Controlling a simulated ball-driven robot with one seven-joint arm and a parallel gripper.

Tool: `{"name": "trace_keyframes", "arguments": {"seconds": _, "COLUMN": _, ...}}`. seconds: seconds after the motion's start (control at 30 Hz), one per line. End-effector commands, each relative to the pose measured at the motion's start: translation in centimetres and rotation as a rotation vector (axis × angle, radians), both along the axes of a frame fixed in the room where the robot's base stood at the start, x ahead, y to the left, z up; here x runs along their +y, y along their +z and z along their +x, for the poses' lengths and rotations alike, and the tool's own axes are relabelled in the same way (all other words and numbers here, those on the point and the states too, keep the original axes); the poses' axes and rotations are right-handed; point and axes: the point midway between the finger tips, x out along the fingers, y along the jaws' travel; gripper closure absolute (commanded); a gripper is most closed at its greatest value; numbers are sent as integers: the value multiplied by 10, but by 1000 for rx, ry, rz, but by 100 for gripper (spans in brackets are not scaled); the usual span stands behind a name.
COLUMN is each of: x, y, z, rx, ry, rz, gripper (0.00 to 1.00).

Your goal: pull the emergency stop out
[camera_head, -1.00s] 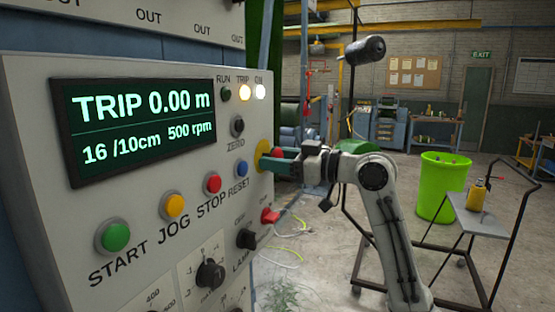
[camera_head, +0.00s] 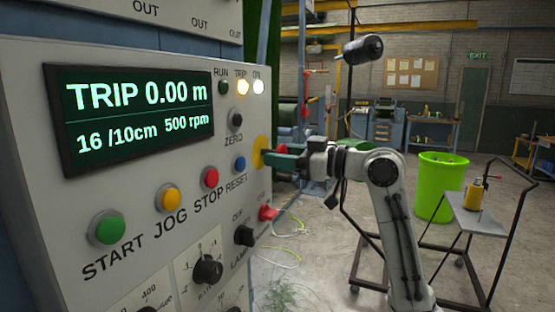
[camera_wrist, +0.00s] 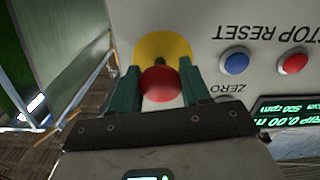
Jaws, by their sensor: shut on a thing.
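The emergency stop is a red mushroom button (camera_head: 281,149) on a yellow round plate (camera_head: 261,151) at the right edge of the grey control panel. My gripper (camera_head: 272,156) reaches it from the right, its green fingers partly hiding it. In the wrist view my gripper (camera_wrist: 160,76) has one finger on each side of the red button (camera_wrist: 160,86) and is shut on it. The yellow plate (camera_wrist: 162,44) shows just beyond the fingertips. The display (camera_head: 135,112) reads TRIP 0.00 m, and the TRIP and ON lamps are lit.
A blue RESET button (camera_head: 239,164), red STOP button (camera_head: 210,178) and black ZERO knob (camera_head: 236,120) sit close by on the panel. A red switch (camera_head: 268,213) sticks out below my gripper. A trolley (camera_head: 480,217) and green bin (camera_head: 440,185) stand to the right.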

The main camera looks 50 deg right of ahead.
Motion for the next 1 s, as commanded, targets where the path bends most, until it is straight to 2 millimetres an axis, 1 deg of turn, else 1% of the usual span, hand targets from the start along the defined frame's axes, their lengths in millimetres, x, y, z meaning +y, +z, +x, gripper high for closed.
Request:
{"name": "trace_keyframes", "arguments": {"seconds": 0.1, "x": -1, "y": -2, "z": -1, "rx": 5, "ry": -2, "rz": -1, "gripper": 100}}
{"name": "trace_keyframes", "arguments": {"seconds": 0.13, "x": -1, "y": -2, "z": -1, "rx": 5, "ry": -2, "rz": -1, "gripper": 51}}
{"name": "trace_keyframes", "arguments": {"seconds": 0.3, "x": -1, "y": -2, "z": -1, "rx": 4, "ry": -1, "rz": 0, "gripper": 35}}
{"name": "trace_keyframes", "arguments": {"seconds": 0.33, "x": -1, "y": -2, "z": -1, "rx": 4, "ry": -1, "rz": -1, "gripper": 33}}
{"name": "trace_keyframes", "arguments": {"seconds": 0.57, "x": -1, "y": -1, "z": -1, "rx": 3, "ry": 0, "rz": -1, "gripper": 33}}
{"name": "trace_keyframes", "arguments": {"seconds": 0.67, "x": -3, "y": -2, "z": -6, "rx": 2, "ry": -1, "rz": -1, "gripper": 33}}
{"name": "trace_keyframes", "arguments": {"seconds": 0.77, "x": -8, "y": -3, "z": -18, "rx": 1, "ry": -4, "rz": 0, "gripper": 33}}
{"name": "trace_keyframes", "arguments": {"seconds": 1.0, "x": -24, "y": -4, "z": -62, "rx": 1, "ry": -4, "rz": 0, "gripper": 33}}
